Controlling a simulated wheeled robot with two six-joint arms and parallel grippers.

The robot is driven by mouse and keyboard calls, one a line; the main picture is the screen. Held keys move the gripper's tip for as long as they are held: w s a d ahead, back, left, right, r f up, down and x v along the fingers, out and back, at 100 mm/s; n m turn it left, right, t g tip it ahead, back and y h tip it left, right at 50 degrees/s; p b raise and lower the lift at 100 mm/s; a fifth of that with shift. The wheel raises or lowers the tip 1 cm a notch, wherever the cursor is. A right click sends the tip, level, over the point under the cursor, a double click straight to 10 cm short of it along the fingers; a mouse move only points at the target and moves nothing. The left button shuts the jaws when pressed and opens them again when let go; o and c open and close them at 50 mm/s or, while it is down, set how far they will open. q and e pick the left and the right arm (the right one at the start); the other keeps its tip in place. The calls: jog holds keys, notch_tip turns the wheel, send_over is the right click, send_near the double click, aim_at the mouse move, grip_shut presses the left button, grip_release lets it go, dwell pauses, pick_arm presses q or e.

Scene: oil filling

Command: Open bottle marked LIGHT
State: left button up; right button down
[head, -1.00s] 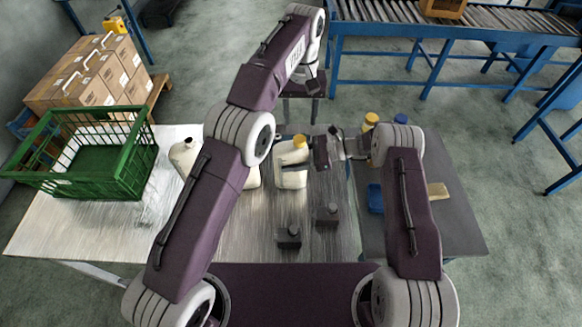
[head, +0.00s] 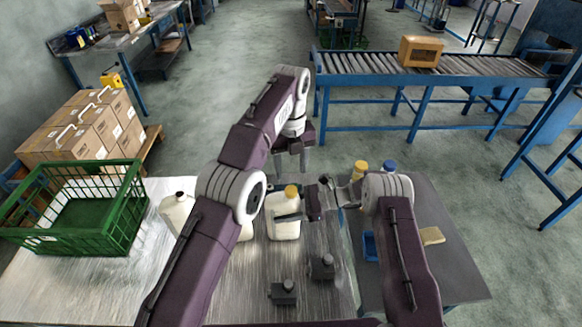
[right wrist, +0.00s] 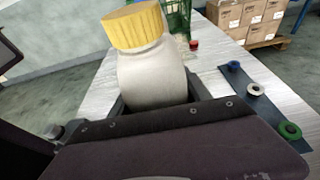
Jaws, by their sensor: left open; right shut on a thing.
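A cream bottle (head: 284,230) with a yellow cap (head: 291,191) stands upright on the light table, right of my left forearm. My right gripper (head: 288,217) is shut on its body from the right. The right wrist view shows the bottle (right wrist: 150,78) between the jaws, its yellow cap (right wrist: 133,26) seated on top. No LIGHT marking is readable in either view. My left gripper (head: 293,160) is open and empty, fingers pointing down, appearing above and behind the yellow cap and apart from it. Another cream bottle (head: 177,212) stands left; one more is mostly hidden behind my left arm.
A green crate (head: 120,235) stands on the table's left. Two small dark blocks (head: 284,293) sit in front. Yellow-capped (head: 360,168) and blue-capped (head: 389,167) containers stand right, partly hidden by my right arm. Loose caps lie on a dark strip (right wrist: 262,108).

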aim_at(291, 190)
pick_arm(q)
jog(key=m, duration=0.3)
notch_tip(291, 190, down, 8)
jog(key=shift+w+f, duration=0.1)
dwell(0.4)
